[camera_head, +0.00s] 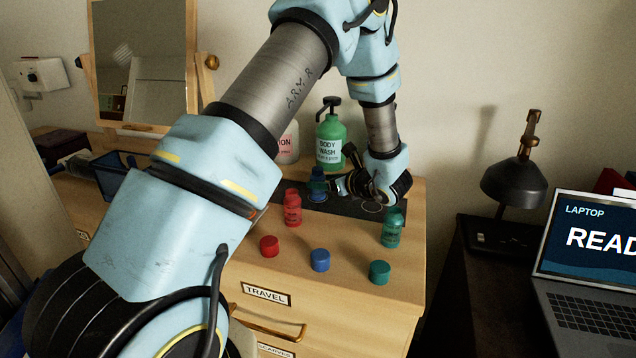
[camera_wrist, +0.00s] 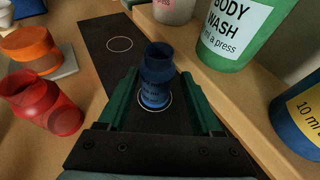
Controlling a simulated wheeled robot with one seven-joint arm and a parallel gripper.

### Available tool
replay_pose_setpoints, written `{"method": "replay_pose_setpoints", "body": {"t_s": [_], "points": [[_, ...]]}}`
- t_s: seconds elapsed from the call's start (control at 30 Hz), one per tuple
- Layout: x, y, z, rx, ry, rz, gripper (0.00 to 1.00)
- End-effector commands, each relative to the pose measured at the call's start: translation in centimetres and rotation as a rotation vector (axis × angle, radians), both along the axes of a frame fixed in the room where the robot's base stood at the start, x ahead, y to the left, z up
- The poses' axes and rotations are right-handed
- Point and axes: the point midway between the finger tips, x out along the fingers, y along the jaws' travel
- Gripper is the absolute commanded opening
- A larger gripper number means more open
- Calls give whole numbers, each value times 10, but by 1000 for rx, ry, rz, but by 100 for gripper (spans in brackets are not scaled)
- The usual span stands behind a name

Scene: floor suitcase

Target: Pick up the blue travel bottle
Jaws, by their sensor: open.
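The blue travel bottle (camera_head: 317,185) stands upright and uncapped on a dark strip on the dresser top, in front of the green body wash pump bottle. In the wrist view the blue bottle (camera_wrist: 156,75) stands on a white ring mark, between the two green fingers of my gripper (camera_wrist: 157,100). The fingers are open, one on each side of it; I cannot tell whether they touch it. In the head view my gripper (camera_head: 345,185) reaches the bottle from the right, low over the dresser top.
A red bottle (camera_head: 292,208) and a green bottle (camera_head: 392,228) stand nearby. Red (camera_head: 269,246), blue (camera_head: 320,260) and green (camera_head: 379,272) caps lie along the front. The body wash (camera_head: 330,140) stands close behind. A lamp (camera_head: 515,180) and laptop (camera_head: 590,270) are at right.

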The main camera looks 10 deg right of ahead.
Motion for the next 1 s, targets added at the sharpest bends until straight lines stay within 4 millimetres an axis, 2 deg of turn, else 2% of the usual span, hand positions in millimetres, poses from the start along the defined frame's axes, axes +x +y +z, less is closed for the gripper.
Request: {"method": "replay_pose_setpoints", "body": {"t_s": [0.4, 0.7, 1.0], "points": [[38, 25, -17, 0, 0, 2, 66], [42, 26, -21, -1, 0, 0, 65], [42, 26, -21, -1, 0, 0, 32]]}}
